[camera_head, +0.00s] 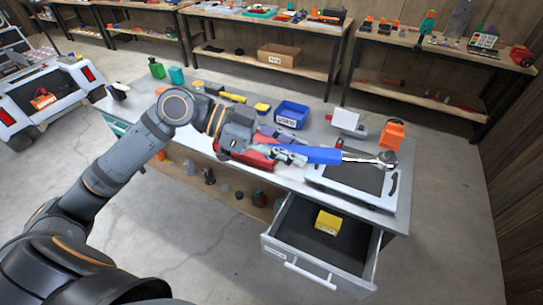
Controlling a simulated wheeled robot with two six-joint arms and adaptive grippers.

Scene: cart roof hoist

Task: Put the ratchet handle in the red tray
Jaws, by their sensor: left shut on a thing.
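My left gripper (292,153) reaches in from the left and is shut on the ratchet handle (325,155), which has a blue grip and a chrome head at its right end. The ratchet handle lies roughly level in the picture, its head pointing right, over the workbench. A red thing (254,159), likely the red tray, shows just below and left of the gripper; the gripper and wrist hide much of it. My right gripper is not in view.
The grey workbench (176,136) holds a blue bin (291,114), an orange block (392,134) and a dark panel (350,178) at right. An open drawer (300,247) with a yellow box (327,222) juts from its front. Shelves line the back wall.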

